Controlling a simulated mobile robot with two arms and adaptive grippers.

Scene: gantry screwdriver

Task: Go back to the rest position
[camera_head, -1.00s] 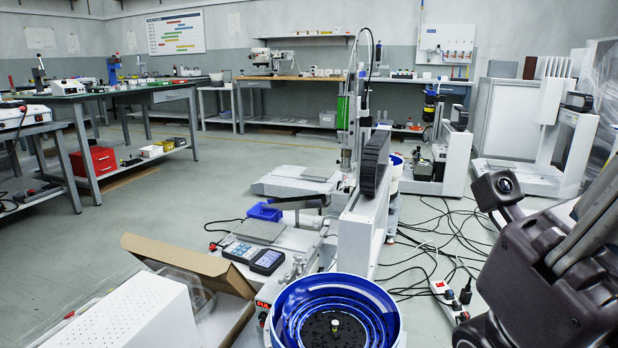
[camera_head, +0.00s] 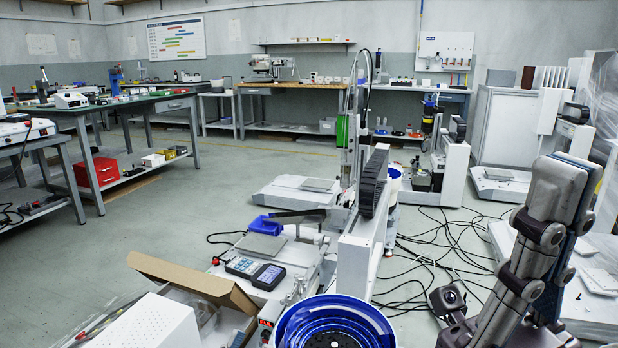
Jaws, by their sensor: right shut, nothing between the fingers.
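My right gripper (camera_head: 574,178) is in the lower right of the head view, with its fingers pointing up. Its two fingers lie close together, shut, with nothing between them. It is well to the right of the gantry screwdriver (camera_head: 349,160) and touches nothing that I can see. My left gripper is not in view.
A blue bowl feeder (camera_head: 335,310) is at the bottom centre, cut off by the edge. An open cardboard box (camera_head: 190,278) and a white perforated box (camera_head: 150,325) are at the lower left. Cables (camera_head: 430,262) lie on the floor between gantry and gripper. Open floor lies left of the gantry.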

